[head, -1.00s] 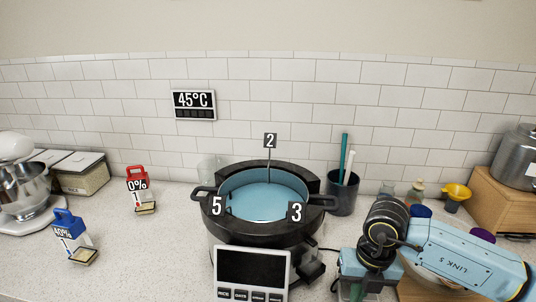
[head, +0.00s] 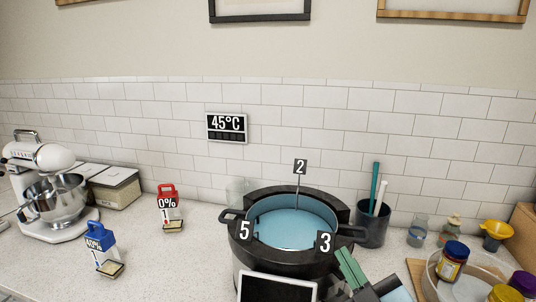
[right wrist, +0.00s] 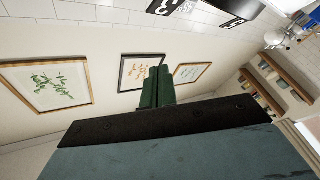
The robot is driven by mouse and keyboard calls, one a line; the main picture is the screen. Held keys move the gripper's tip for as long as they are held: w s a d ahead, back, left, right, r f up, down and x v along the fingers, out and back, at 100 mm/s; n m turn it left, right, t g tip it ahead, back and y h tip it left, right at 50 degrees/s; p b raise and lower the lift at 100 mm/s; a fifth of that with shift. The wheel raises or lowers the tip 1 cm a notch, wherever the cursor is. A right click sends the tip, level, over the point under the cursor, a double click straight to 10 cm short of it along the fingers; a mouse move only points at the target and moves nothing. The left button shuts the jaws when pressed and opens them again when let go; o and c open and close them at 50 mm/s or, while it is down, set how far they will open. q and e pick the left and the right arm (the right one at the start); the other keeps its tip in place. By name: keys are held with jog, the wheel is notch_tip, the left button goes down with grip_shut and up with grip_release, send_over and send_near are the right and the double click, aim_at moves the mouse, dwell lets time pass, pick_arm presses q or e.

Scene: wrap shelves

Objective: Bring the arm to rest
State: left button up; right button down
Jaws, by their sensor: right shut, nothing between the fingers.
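My right gripper (head: 352,270) shows at the bottom of the head view, just right of the black pot's front edge. Its green fingers are together with nothing between them. In the right wrist view the closed green fingers (right wrist: 157,88) point toward the wall with framed pictures. The rest of my right arm is mostly cut off by the lower edge of the head view. My left gripper is not in view.
A black pot (head: 255,262) with blue inside stands near the gripper. A dark cup (head: 372,230) with sticks is behind it. Jars, including a blue-lidded one (head: 452,262), stand in a round tray at right. The counter (head: 175,265) left of the pot has free room.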

jog(key=s+d+f+m+g+h, duration=0.4)
jog(key=s+f+g, duration=0.15)
jog(key=f, duration=0.35)
jog(key=s+d+f+m+g+h, duration=0.35)
jog(key=s+d+f+g, duration=0.2)
jog(key=f, duration=0.45)
jog(key=s+a+f+g+y, duration=0.15)
jog(key=s+f+g, duration=0.45)
jog(key=s, duration=0.6)
jog(key=s+f+b+x, duration=0.1)
jog(key=s+b+x, duration=0.15)
jog(key=x, duration=1.05)
jog(key=s+f+b+x, duration=0.1)
jog(key=s+x, duration=0.3)
jog(key=x, duration=0.9)
jog(key=s+d+f+g+b, duration=0.1)
jog(key=s+d+f+b, duration=0.2)
jog(key=s+f, duration=1.4)
notch_tip(320, 180, down, 2)
jog(key=shift+f+g+b, duration=0.1)
jog(key=shift+g+b, duration=0.3)
jog(key=shift+b, duration=0.15)
jog(key=shift+d, duration=0.1)
